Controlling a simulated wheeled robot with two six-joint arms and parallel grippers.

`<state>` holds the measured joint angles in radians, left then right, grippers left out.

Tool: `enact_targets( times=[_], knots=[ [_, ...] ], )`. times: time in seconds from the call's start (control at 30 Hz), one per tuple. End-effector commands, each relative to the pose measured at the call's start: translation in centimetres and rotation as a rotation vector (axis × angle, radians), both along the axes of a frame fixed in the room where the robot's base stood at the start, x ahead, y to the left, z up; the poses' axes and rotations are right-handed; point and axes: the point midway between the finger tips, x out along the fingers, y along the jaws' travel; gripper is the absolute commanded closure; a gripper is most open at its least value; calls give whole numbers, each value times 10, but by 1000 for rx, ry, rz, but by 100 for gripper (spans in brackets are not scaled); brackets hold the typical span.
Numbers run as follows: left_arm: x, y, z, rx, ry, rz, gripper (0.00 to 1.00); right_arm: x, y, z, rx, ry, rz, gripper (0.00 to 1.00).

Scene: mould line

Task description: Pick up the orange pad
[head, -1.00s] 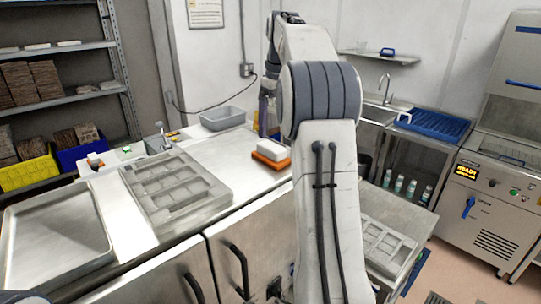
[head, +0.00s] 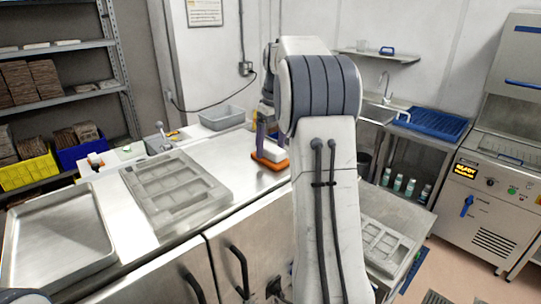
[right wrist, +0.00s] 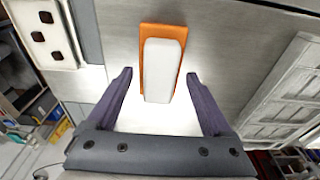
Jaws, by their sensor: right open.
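The orange pad (head: 272,166) lies flat near the right end of the steel counter, with a white block (head: 271,153) on top. In the right wrist view the pad (right wrist: 146,66) shows as an orange border around the white block (right wrist: 164,68), which hides most of it. My right gripper (head: 262,138) is just above and behind the pad. In the right wrist view the open jaws (right wrist: 159,75) are empty, with one finger on each side of the pad's near end. My left gripper is not in view.
A grey mould (head: 178,188) and a metal tray (head: 60,240) lie on the counter to the left. A grey bin (head: 222,117) stands behind. Bare counter lies between the mould and the pad. A sink and blue rack (head: 434,124) are at the right.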

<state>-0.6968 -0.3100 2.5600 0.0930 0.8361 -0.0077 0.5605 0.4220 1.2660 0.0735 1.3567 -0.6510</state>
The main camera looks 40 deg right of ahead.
Motion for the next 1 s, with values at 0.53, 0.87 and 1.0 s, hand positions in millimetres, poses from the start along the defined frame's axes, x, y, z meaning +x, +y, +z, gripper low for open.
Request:
enact_targets(
  times=[0.53, 0.87, 1.0],
  knots=[
    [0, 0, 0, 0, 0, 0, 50, 0, 0, -5, 0, 0, 0, 15],
    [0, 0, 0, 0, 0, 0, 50, 0, 0, -4, 0, 0, 0, 100],
    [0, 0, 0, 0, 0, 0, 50, 0, 0, -4, 0, 0, 0, 100]
  ],
)
